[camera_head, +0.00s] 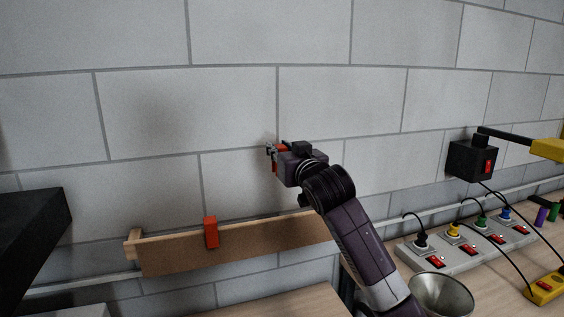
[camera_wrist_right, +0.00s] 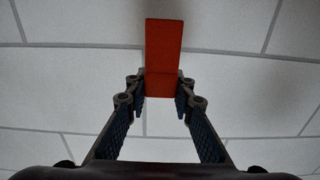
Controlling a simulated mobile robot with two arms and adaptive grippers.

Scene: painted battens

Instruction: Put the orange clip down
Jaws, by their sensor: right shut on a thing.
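My right gripper (camera_head: 272,152) is raised in front of the block wall, above the right part of a wooden batten (camera_head: 270,237). It is shut on an orange clip (camera_head: 275,164), partly hidden by the gripper in the head view. In the right wrist view the clip (camera_wrist_right: 164,50) stands out beyond the fingertips (camera_wrist_right: 160,88), with only the wall behind it. A second orange clip (camera_head: 211,232) sits over the batten's top edge, left of my right gripper. My left gripper is not in view.
A grey power strip (camera_head: 465,252) with coloured plugs lies on the right, beside a metal bowl (camera_head: 441,296). A black box with a red switch (camera_head: 472,160) is above it. A dark block (camera_head: 30,235) fills the left edge. The wall around my gripper is clear.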

